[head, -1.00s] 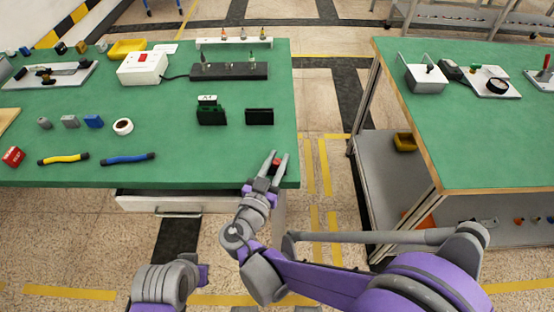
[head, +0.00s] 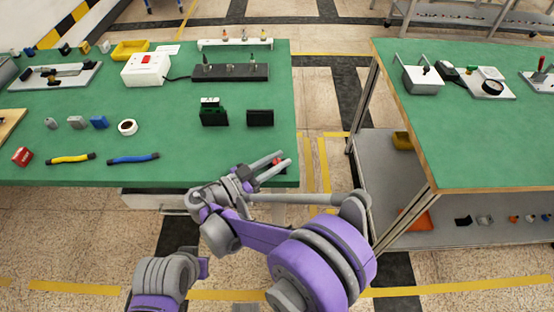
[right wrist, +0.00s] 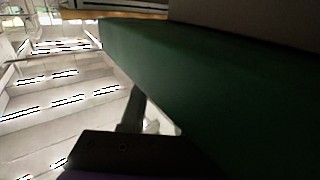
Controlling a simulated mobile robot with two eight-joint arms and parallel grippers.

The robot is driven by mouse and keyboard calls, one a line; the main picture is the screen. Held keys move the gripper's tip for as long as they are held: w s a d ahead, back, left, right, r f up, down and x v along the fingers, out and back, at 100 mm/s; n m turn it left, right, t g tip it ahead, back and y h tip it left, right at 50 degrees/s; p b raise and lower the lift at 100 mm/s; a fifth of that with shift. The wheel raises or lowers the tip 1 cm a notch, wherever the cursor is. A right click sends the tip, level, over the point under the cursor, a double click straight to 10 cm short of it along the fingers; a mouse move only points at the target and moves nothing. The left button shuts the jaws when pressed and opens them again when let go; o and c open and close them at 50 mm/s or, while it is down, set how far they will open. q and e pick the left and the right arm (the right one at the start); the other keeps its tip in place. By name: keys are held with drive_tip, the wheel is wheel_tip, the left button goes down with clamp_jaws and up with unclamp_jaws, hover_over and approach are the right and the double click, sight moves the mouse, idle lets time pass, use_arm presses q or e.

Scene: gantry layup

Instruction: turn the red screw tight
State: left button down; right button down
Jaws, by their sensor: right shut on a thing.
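The red screw (head: 277,161) is a small red spot at the front right corner of the left green-topped table (head: 215,172). My right gripper (head: 285,159) reaches it from the lower left. Its two grey fingers lie one on each side of the screw and are shut on it, hiding most of it. The thread and seat cannot be seen. The right wrist view shows a dark finger (right wrist: 132,112) beside the green table edge (right wrist: 150,80); the screw does not show there. My left gripper is out of view; only a part of that arm shows at the bottom.
A second green table (head: 450,130) stands right, across a floor gap.

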idle(0.4)
drive_tip(key=c, duration=0.6)
unclamp_jaws()
drive_tip(key=shift+c, duration=0.2)
